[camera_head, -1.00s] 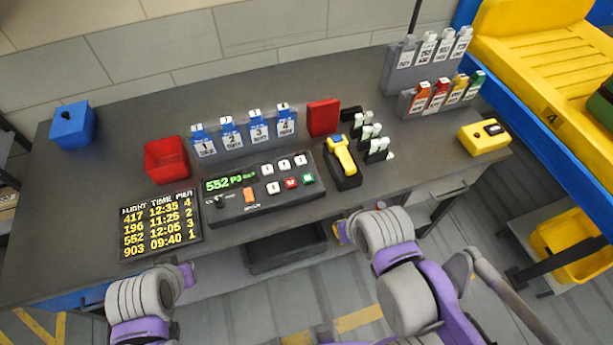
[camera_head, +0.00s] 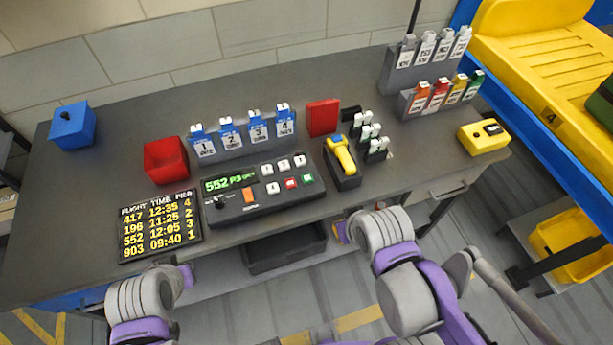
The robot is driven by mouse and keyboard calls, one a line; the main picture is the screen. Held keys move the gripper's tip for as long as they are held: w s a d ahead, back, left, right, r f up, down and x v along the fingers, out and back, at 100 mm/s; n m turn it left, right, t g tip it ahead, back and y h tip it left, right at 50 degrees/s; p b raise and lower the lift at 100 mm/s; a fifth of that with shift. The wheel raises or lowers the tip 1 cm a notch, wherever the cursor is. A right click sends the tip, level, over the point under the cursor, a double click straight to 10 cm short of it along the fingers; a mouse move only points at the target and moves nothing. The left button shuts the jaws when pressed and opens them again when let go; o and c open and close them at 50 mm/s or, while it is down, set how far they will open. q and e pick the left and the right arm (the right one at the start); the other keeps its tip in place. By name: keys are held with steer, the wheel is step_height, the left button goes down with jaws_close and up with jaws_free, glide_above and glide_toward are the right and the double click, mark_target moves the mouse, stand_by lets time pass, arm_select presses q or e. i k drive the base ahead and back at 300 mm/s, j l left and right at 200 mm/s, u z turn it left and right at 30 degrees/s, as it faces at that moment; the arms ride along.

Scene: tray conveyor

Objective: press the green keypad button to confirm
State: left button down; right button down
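The black keypad console (camera_head: 232,212) lies on the dark table, with a green display (camera_head: 229,183) reading "552 P3" and more small text. Its green button (camera_head: 308,178) is at the right end of the lower row, beside a red button (camera_head: 291,183). White keys and an orange key (camera_head: 248,195) are also on it. My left arm is at the lower left and my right arm at the lower right, both in front of the table edge. Only a small part of each gripper shows, left (camera_head: 187,275) and right (camera_head: 343,231); their fingertips are hidden. Neither touches the keypad.
A flight board (camera_head: 160,226) lies left of the keypad. A yellow scanner (camera_head: 342,154) stands in a holder close to its right. Numbered blue tags (camera_head: 229,136) stand behind it. A red bin (camera_head: 165,160) and blue box (camera_head: 72,126) are further left. The table's left part is largely bare.

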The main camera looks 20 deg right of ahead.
mark_target(308, 178)
steer(key=i+j, duration=0.1)
steer(key=j, duration=0.2)
steer(key=i+j+z, duration=0.1)
steer(key=j, duration=0.15)
steer(key=z, duration=1.55)
